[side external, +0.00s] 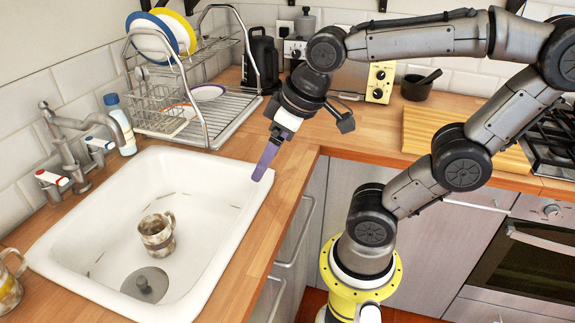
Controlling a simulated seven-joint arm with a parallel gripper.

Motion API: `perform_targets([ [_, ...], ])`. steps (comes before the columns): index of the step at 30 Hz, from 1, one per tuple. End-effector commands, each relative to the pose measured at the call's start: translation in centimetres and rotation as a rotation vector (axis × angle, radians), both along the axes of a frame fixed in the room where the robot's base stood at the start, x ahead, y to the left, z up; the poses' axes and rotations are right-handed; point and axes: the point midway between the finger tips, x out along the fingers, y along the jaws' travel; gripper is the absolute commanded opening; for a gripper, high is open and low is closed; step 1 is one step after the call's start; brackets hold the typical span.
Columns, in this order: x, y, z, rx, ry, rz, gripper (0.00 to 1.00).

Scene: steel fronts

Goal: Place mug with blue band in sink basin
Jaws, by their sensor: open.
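A mottled grey-brown mug (155,238) stands upright in the white sink basin (200,195), behind the drain plug. A similar mug (8,288) is on the wooden counter at the left edge, partly cut off by the frame. I cannot make out a clear blue band on either mug. My gripper (262,172), with purple fingers, is open and empty. It points down near the sink's back right corner, apart from both mugs.
A tap (85,140) and a blue-capped bottle (118,122) stand along the sink's left side. A dish rack (190,110) with plates is behind the sink. A wooden board (460,140) lies right.

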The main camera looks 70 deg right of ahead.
Motion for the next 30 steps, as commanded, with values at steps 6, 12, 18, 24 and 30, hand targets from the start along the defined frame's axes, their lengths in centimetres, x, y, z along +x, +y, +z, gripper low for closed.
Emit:
perform_targets([
  [6,-3.3,0.1,-1.2,0.003,-0.048,-0.003,0.82],
  [12,-3.6,0.1,-1.4,0.003,-0.051,-0.003,0.82],
  [18,-3.6,0.1,-1.4,0.003,-0.051,-0.003,0.82],
  [24,-3.5,0.1,-1.4,0.003,-0.052,-0.003,0.82],
  [30,-3.5,0.1,-1.4,0.003,-0.051,-0.003,0.82],
])
